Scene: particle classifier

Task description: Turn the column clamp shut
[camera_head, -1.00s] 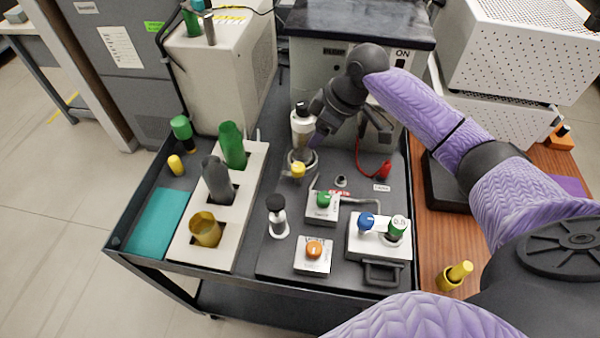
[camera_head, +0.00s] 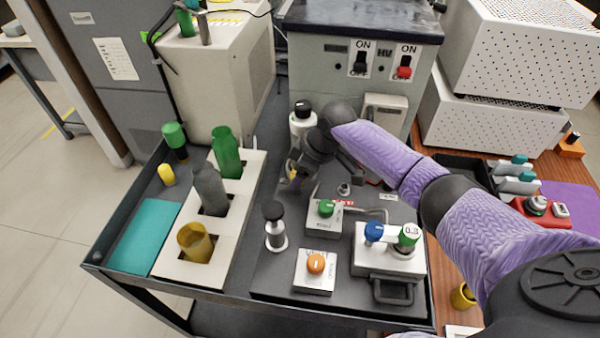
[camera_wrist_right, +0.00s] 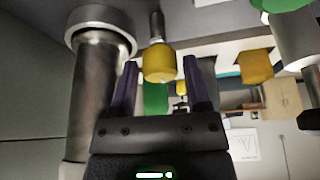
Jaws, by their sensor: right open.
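The clamp's yellow knob (camera_wrist_right: 160,62) shows in the right wrist view on a short metal stem beside a thick metal column (camera_wrist_right: 95,95). My right gripper (camera_wrist_right: 163,78) is open, one dark finger on each side of the knob, with gaps visible. In the head view the gripper (camera_head: 296,172) reaches down at the column's foot, and only a sliver of the yellow knob (camera_head: 293,177) shows; the rest is hidden. The white column top with a black cap (camera_head: 302,118) stands just behind. My left gripper is not in view.
A green-knob box (camera_head: 324,222), an orange-knob box (camera_head: 314,275) and a blue-and-green-knob box (camera_head: 390,256) stand in front of the gripper. A black-capped vial (camera_head: 275,228) is nearby. A white rack (camera_head: 165,262) holds several coloured bottles at left.

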